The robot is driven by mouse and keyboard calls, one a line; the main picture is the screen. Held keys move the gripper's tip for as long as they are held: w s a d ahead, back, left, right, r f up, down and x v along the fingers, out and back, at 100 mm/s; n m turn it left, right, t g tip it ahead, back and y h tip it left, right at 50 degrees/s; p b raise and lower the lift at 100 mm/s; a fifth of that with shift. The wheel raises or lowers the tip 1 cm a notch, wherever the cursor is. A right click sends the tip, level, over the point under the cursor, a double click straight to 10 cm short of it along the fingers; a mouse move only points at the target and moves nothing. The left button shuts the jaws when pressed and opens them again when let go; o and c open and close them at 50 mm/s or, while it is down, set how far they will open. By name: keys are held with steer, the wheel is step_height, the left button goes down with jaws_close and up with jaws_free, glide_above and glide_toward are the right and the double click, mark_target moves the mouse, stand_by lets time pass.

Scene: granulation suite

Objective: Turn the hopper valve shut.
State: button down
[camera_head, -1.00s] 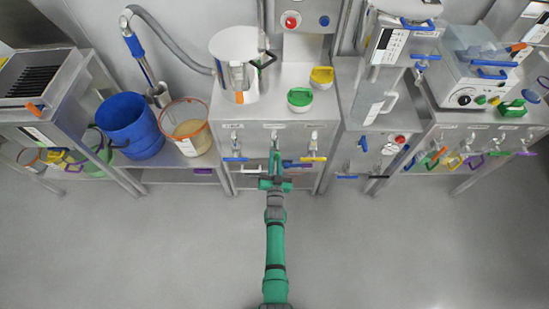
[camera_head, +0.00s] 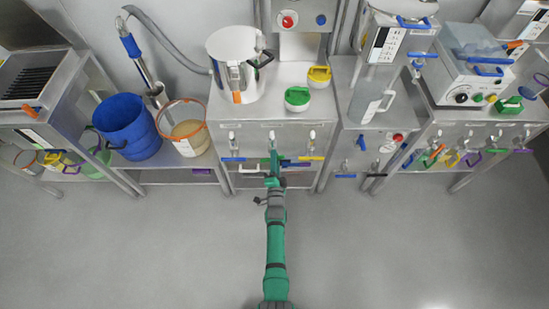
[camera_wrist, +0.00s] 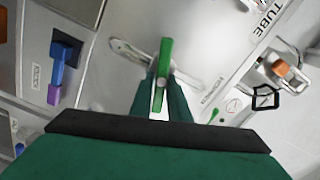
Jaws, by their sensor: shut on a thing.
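A green lever handle (camera_wrist: 165,62) stands between my fingers in the wrist view. It sits over a pale metal valve fitting (camera_wrist: 130,50) on the grey cabinet front, and I take it for the hopper valve's handle. My gripper (camera_wrist: 161,100) is shut on this handle, and its dark green fingers lie on either side of the lower part. In the head view my gripper (camera_head: 273,165) is at the middle of the row of valves on the cabinet front. There the gripper mostly hides the handle. How far the valve is turned is hard to tell.
A blue-handled valve (camera_head: 233,158) is left of my gripper and a yellow-handled valve (camera_head: 311,157) is right of it. A steel vessel (camera_head: 235,62) and a green-lidded jar (camera_head: 297,98) stand on the cabinet above. The floor (camera_head: 390,250) in front is clear.

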steer(key=shift+f+m, duration=0.15)
steer(key=shift+m, duration=0.8)
steer(key=shift+f+m, duration=0.1)
steer(key=shift+m, duration=0.85)
steer(key=c, duration=1.7)
jaws_free()
steer(key=s, duration=1.1)
